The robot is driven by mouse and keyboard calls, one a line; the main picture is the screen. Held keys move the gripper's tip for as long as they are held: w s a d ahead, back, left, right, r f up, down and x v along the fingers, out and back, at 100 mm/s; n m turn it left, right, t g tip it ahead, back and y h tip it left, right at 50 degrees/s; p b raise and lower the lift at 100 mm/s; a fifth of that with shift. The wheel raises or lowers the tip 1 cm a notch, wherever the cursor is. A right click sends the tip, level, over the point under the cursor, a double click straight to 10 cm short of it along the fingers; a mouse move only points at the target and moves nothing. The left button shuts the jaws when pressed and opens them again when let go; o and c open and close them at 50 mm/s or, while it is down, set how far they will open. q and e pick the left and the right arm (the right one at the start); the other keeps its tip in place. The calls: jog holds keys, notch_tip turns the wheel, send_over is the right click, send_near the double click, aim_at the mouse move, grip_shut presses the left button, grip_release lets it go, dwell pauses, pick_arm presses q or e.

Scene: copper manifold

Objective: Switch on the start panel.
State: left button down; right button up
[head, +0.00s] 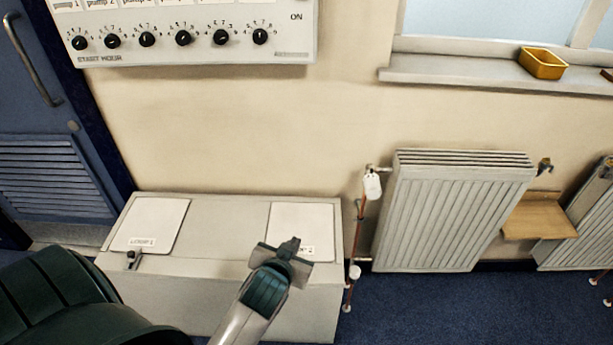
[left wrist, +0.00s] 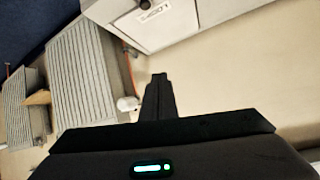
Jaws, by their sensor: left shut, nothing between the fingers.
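The start panel (head: 200,22) is a pale box on the wall at the top left of the head view, with its top cut off by the frame. It has a row of black knobs (head: 183,38) with number scales, the words "START HOUR" below them and "ON" at the right end. My left gripper (head: 290,246) is shut and empty, well below the panel, in front of a low cabinet. Its closed fingers (left wrist: 158,82) also show in the left wrist view, where I cannot make out the panel. My right gripper is not in view.
The low pale cabinet (head: 230,262) with two labelled lids stands below the panel. A radiator (head: 455,208) and copper pipe (head: 359,235) are to its right. A blue door (head: 45,120) is at left. A yellow tray (head: 543,63) sits on the windowsill. The wall below the panel is bare.

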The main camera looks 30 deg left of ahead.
pick_arm(q)
jog(key=w+a+r+n+t+y, duration=0.1)
jog(key=w+a+r+t+y, duration=0.1)
jog(key=w+r, duration=0.35)
jog(key=w+a+r+n+t+y, duration=0.1)
jog(key=w+a+r+t, duration=0.1)
jog(key=r, duration=0.6)
jog(key=w+a+r+n+t+y, duration=0.1)
jog(key=w+a+r+t+y, duration=0.15)
jog(key=r, duration=0.45)
jog(key=w+r+t+y, duration=0.2)
jog(key=r, duration=0.8)
jog(key=w+r+n+t+y, duration=0.1)
jog(key=w+r+t, duration=0.1)
jog(key=r, duration=0.8)
jog(key=shift+w+d+r+t+y, duration=0.25)
jog(key=shift+d+t+y, duration=0.1)
jog(key=shift+t, duration=0.2)
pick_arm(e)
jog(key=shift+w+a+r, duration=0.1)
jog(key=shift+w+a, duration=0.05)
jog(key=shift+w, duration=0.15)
